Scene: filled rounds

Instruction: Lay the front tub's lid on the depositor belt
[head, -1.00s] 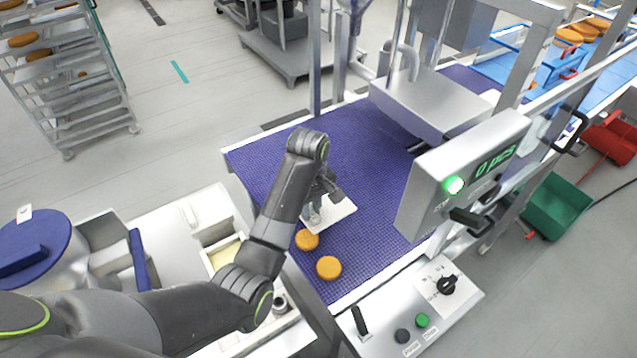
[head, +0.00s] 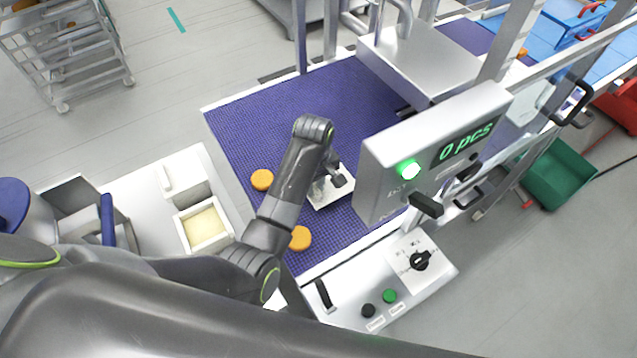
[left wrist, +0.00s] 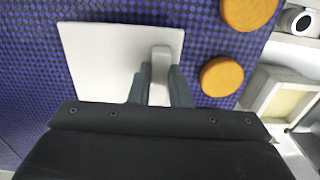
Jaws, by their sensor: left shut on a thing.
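The lid (head: 322,195) is a flat white square plate with a bar handle. It is level over the purple belt (head: 255,115), right of the orange rounds; I cannot tell whether it touches the belt. My left gripper (head: 335,180) is shut on the lid's handle. In the left wrist view, the fingers (left wrist: 160,88) pinch the handle (left wrist: 161,60), and the lid (left wrist: 98,55) spreads mostly left of them. The front tub (head: 228,238) is an open white box with cream filling, left of the belt. My right gripper is not in view.
Orange rounds (head: 262,180) lie on the belt, another (head: 300,238) nearer its front edge. A display box (head: 375,180) reading "0 pcs" stands close right of the lid. A second white tub (head: 187,190) with its lid sits behind the front tub. The belt's back left is clear.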

